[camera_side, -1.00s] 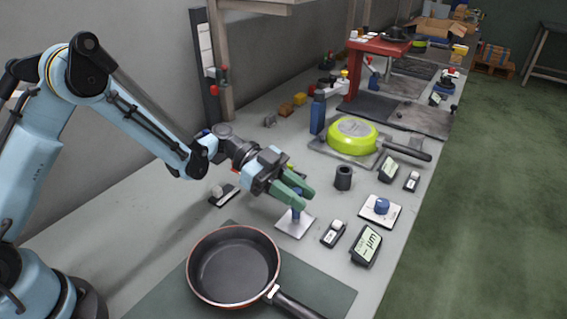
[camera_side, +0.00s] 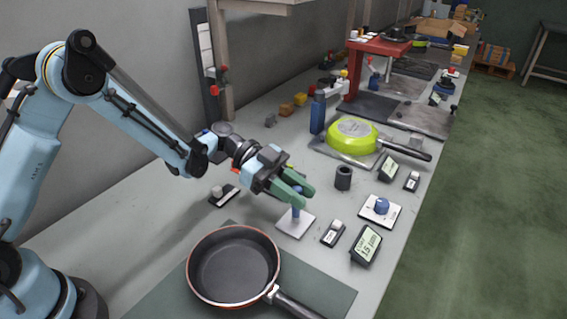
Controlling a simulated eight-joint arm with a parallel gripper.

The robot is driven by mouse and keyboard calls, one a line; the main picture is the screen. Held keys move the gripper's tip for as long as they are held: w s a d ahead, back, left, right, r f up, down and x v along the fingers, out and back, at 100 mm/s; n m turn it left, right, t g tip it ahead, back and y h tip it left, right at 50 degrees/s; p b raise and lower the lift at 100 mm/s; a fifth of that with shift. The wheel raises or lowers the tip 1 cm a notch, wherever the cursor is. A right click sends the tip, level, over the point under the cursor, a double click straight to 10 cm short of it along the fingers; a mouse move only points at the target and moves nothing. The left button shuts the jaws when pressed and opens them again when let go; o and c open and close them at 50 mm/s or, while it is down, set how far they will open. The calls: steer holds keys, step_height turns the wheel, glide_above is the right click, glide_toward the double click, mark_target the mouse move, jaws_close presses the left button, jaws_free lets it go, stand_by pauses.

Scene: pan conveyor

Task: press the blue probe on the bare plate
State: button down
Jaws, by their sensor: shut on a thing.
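My gripper (camera_side: 299,196), with green fingers, is shut on the blue probe (camera_side: 296,214). The fingers hide the probe's upper part. The probe is upright over a small pale bare plate (camera_side: 305,226) on the bench, and its lower end appears to touch the plate. A black gauge (camera_side: 366,245) to the right of the plate has a lit screen with a reading too small to make out surely.
A dark frying pan (camera_side: 235,265) lies on a grey-green mat (camera_side: 335,298) in front. A small black-and-white block (camera_side: 333,233) and a white plate with a blue knob (camera_side: 381,207) are to the right. A lime-green upturned pan (camera_side: 352,136) is behind.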

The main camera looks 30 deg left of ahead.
steer(key=shift+r, duration=3.15)
